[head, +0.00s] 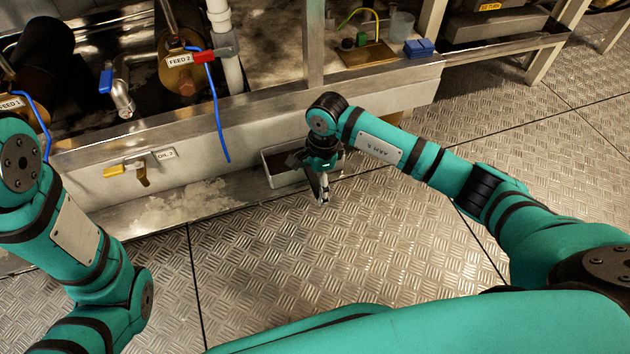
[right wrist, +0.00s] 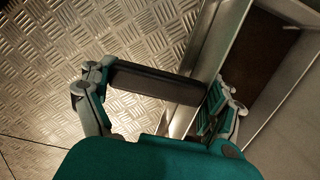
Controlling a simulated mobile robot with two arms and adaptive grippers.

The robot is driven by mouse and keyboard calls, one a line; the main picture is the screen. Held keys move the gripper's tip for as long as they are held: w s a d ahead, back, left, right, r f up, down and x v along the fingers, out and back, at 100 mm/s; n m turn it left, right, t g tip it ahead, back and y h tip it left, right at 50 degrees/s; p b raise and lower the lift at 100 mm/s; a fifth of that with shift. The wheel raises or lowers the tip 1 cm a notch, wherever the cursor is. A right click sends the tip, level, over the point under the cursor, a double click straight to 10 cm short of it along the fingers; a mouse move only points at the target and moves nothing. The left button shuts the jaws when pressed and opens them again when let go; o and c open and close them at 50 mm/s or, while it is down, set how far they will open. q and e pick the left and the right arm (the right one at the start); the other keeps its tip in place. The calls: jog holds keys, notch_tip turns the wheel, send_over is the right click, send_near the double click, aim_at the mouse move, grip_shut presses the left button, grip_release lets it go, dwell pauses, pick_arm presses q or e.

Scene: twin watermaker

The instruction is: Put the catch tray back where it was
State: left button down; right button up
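The catch tray (head: 284,180) is a shallow metal box with a dark inside, at the foot of the pale panel in the head view. In the right wrist view its metal wall (right wrist: 206,65) runs along the right, with a dark bar-like handle (right wrist: 155,83) sticking out from it. My right gripper (head: 323,190) points down at the tray's near right side. In the right wrist view its fingers (right wrist: 158,98) stand wide apart, one near the handle's outer end and one by the tray wall. Whether they touch is unclear. My left gripper is out of view.
A yellow-handled valve (head: 128,170) labelled OIL 2 is on the panel left of the tray. A pale stain (head: 185,203) marks the ledge below. A blue hose (head: 217,115) hangs above. The tread-plate floor (head: 330,260) in front is clear.

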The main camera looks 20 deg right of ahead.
jog(key=shift+o, duration=1.1)
